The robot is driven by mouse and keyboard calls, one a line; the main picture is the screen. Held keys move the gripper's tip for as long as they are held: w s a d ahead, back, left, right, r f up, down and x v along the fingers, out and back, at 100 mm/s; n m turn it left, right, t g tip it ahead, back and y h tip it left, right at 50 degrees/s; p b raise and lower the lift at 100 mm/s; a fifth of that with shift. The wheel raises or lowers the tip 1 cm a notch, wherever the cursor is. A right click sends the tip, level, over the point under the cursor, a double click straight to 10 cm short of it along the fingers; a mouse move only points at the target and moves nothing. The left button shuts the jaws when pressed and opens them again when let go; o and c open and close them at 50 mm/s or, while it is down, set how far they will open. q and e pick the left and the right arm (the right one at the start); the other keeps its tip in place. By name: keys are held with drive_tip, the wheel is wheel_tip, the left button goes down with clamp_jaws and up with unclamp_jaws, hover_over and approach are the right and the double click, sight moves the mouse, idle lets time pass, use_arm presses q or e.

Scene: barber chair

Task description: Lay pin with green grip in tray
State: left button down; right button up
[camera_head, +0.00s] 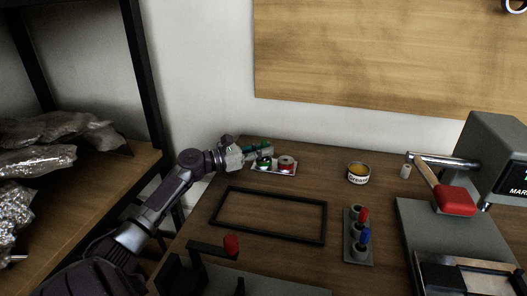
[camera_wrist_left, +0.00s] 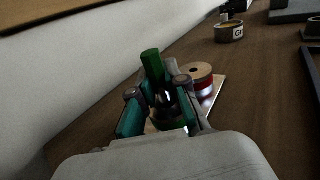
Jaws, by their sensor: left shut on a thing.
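The pin with the green grip shows its green grip (camera_wrist_left: 152,66) upright, slightly tilted, between the fingers of my left gripper (camera_wrist_left: 160,95) in the left wrist view. My left gripper (camera_head: 260,152) is shut on it. In the head view the gripper is at the back left of the table, over the left part of the small white tray (camera_head: 291,174). The tray's edge also shows in the left wrist view (camera_wrist_left: 218,86). The pin's lower end is hidden by the fingers, so I cannot tell if it touches anything. My right gripper is not in view.
A red spool (camera_head: 286,163) and a green spool (camera_head: 264,164) sit on the tray. A tin (camera_head: 358,174) stands to its right. A grey holder (camera_head: 357,252) bears red- and blue-gripped pins. A black frame (camera_head: 270,233) lies in front. A grey machine (camera_head: 481,150) stands right.

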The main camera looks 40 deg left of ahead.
use_arm(q)
drive_tip(key=shift+f, duration=0.1)
idle(0.3)
drive_tip(key=c, duration=1.2)
unclamp_jaws()
drive_tip(key=shift+f, duration=0.1)
drive_tip(key=shift+f, duration=0.1)
